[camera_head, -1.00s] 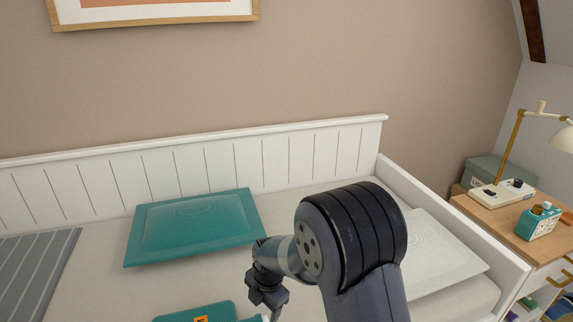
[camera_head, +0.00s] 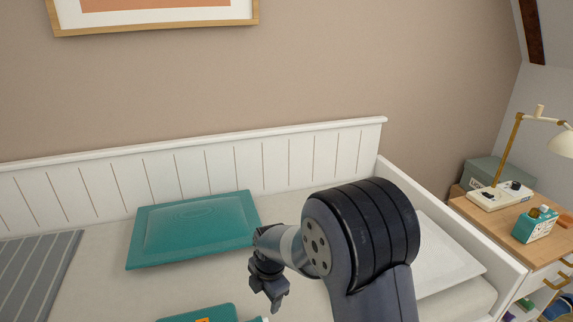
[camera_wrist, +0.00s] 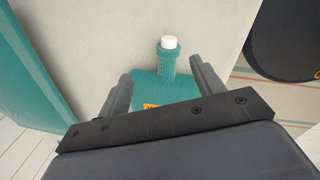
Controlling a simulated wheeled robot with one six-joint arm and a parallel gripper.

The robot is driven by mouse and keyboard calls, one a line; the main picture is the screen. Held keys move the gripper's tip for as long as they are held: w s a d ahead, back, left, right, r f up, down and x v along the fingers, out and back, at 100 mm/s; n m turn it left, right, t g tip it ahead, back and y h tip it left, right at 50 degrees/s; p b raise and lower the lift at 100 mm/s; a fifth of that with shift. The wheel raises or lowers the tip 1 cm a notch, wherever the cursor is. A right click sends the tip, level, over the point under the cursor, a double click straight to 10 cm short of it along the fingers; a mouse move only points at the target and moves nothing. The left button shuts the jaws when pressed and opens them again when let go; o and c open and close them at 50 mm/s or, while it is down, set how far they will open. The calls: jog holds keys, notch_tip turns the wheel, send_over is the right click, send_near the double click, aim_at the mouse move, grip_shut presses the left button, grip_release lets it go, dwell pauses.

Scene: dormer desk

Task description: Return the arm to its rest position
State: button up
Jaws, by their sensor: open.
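My gripper (camera_head: 270,288) hangs over the bed at the lower middle of the head view, below my dark arm. It is open and empty, with its two fingers apart in the wrist view (camera_wrist: 160,72). A teal hot-water-bottle-like item (camera_head: 198,314) with an orange label lies on the bed, cut off by the bottom edge of the head view. In the wrist view its teal body (camera_wrist: 165,89) and white cap (camera_wrist: 169,42) show between and beyond the fingers. It appears apart from them, but the gap is hard to judge.
A teal pillow (camera_head: 190,230) and a grey striped blanket (camera_head: 38,275) lie on the bed. A white pillow (camera_head: 445,258) is partly behind my arm. A white panelled bed back (camera_head: 220,165) runs along the wall. A wooden desk (camera_head: 490,213) with a lamp (camera_head: 512,145) stands right.

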jog(key=d+r+m+g+h+p, duration=0.1)
jog(key=d+r+m+h+p, duration=0.2)
jog(key=d+r+m+p, duration=1.6)
jog(key=s+d+m, duration=0.1)
jog(key=m, duration=0.5)
jog(key=shift+d+r, duration=0.25)
jog(key=shift+r, duration=0.15)
